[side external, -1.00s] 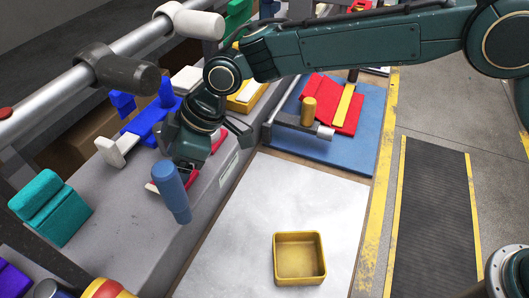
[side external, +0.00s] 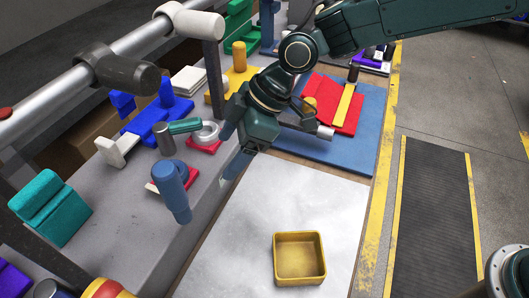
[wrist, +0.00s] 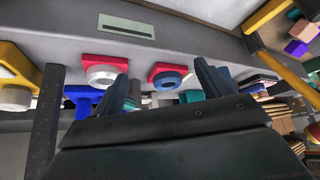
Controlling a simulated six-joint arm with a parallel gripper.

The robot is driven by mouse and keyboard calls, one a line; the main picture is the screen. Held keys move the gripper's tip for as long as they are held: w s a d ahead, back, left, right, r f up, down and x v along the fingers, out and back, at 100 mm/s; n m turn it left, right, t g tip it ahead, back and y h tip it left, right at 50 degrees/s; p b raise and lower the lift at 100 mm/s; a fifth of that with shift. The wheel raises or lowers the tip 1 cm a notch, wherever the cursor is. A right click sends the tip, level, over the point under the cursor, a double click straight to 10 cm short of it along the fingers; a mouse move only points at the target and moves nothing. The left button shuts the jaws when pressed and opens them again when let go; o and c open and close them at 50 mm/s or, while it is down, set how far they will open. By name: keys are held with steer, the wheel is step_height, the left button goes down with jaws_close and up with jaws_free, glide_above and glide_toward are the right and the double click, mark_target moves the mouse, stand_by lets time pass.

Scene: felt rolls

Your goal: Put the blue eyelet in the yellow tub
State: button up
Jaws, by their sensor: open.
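The blue eyelet shows in the wrist view (wrist: 168,80) as a thick blue ring on a red block on the grey bench. In the side view the blue eyelet (side external: 184,171) is partly hidden behind an upright blue cylinder. The yellow tub (side external: 300,234) is square, open and empty, on the white sheet at the lower middle. My gripper (side external: 227,160) is open and empty, right of the eyelet near the bench edge and apart from it. In the wrist view my gripper (wrist: 160,70) has its two fingers apart, with the eyelet seen between them.
A silver ring (side external: 206,131) on another red block stands behind the eyelet. The blue cylinder (side external: 175,196) stands in front of it. A blue mat (side external: 345,151) with red and yellow pieces lies at the back right. The white sheet (side external: 240,235) around the tub is clear.

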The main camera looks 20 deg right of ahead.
steer(key=shift+s+d, duration=0.15)
steer(key=shift+d, duration=0.6)
steer(key=shift+s+d, duration=0.15)
steer(key=shift+d, duration=0.6)
steer(key=s+d+r+m+t+h, duration=0.15)
steer(key=s+d+r+m, duration=0.35)
steer(key=d, duration=0.6)
steer(key=s+d+r+m+t+h, duration=0.1)
steer(key=d+r+m+t, duration=0.1)
steer(key=d+r, duration=0.65)
steer(key=s+d+f+m+h, duration=0.1)
steer(key=s+d+m+h, duration=0.3)
steer(key=s+d, duration=1.3)
steer(key=m+t, duration=0.1)
steer(key=m, duration=0.3)
steer(key=shift+s+d+f+m, duration=0.2)
steer(key=shift+s+d+m, duration=0.1)
steer(key=shift+m, duration=0.1)
